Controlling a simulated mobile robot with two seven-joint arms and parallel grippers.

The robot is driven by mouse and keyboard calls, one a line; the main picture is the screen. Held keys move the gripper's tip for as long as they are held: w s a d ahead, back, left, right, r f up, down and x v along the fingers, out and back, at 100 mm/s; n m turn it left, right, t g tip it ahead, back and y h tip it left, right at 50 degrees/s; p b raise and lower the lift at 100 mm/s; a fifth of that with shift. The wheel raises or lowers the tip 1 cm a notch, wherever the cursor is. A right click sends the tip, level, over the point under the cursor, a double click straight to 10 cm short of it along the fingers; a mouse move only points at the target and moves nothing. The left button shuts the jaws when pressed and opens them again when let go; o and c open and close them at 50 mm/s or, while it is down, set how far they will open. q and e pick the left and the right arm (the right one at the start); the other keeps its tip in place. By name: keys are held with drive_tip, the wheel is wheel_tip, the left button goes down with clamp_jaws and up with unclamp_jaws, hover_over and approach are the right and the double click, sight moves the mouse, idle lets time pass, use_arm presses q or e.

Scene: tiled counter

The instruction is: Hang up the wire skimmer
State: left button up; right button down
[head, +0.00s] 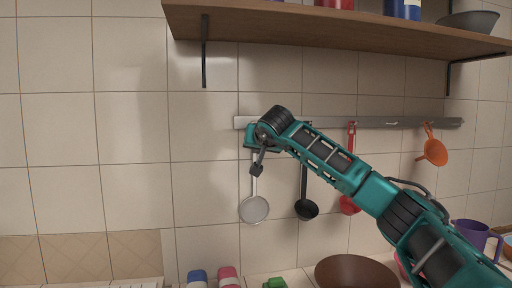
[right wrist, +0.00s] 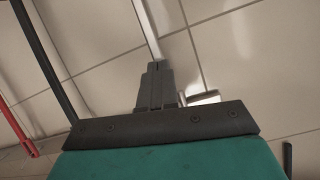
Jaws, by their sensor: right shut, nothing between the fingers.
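The pale wire skimmer (head: 254,209) is upright against the tiled wall below the metal rail (head: 350,123), its round head down. The top of its handle is hidden behind my right arm, so I cannot see how it meets the rail. My right gripper (head: 257,170) is shut and empty in front of the skimmer's handle. In the right wrist view the closed fingers (right wrist: 155,72) overlap the end of a pale handle (right wrist: 146,28); I cannot tell whether they touch it. My left gripper is out of view.
A black ladle (head: 306,209), a red utensil (head: 349,205) and an orange one (head: 433,151) hang along the rail to the right. A wooden shelf (head: 330,27) is above. A brown bowl (head: 355,272), shakers and a purple mug (head: 473,234) stand below.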

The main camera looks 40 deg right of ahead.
drive_tip(key=shift+s, duration=0.1)
idle(0.6)
drive_tip(key=shift+s+a, duration=0.35)
drive_tip(key=shift+s, duration=0.2)
idle(0.8)
